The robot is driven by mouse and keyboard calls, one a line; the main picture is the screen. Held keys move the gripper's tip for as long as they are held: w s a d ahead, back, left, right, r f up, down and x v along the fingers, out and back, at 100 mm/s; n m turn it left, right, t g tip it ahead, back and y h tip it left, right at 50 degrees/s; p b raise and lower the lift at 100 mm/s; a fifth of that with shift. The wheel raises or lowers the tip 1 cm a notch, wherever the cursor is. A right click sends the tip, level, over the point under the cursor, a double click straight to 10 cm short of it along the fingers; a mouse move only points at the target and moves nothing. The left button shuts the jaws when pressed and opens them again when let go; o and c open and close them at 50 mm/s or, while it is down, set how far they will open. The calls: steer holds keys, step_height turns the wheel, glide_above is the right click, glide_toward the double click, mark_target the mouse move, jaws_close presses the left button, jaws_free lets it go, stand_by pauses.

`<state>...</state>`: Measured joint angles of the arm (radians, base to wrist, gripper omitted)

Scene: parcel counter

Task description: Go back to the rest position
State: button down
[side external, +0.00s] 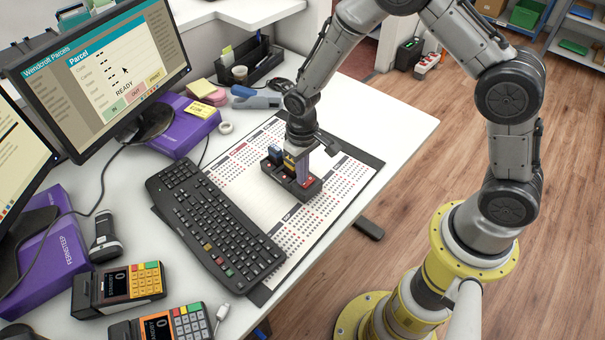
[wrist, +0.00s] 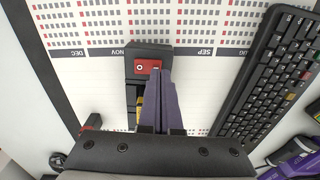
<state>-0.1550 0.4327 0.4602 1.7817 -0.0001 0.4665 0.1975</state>
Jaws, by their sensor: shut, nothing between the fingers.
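My gripper (side external: 303,177) is shut and empty, pointing down over a small black holder (side external: 304,193) on the calendar desk pad (side external: 347,185). In the wrist view the purple fingers (wrist: 158,74) meet at the tips, beside the red part (wrist: 146,67) of the holder. A blue piece (side external: 275,153) and a yellow piece (side external: 289,163) show in or by the holder in the side view. The fingers hide part of the holder. I cannot tell if the tips touch it.
A black keyboard (side external: 214,222) lies left of the holder. Two payment terminals (side external: 120,289), a scanner (side external: 105,236), a monitor (side external: 110,70) and a purple box (side external: 184,130) stand further left. A pen tray (side external: 249,61) is behind.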

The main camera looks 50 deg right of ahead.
step_height(320, 180, up, 7)
stand_by(4.5)
steer(key=shift+s, duration=0.1)
stand_by(0.3)
steer(key=s+d+r+t, duration=0.2)
steer(key=s+d+r, duration=0.1)
steer(key=s+r, duration=0.7)
steer(key=s+d+r+t, duration=0.3)
steer(key=s+r, duration=0.7)
steer(key=s, duration=0.2)
steer(key=shift+s+r+t, duration=0.25)
steer(key=shift+r+t, duration=0.05)
steer(key=shift+r, duration=0.1)
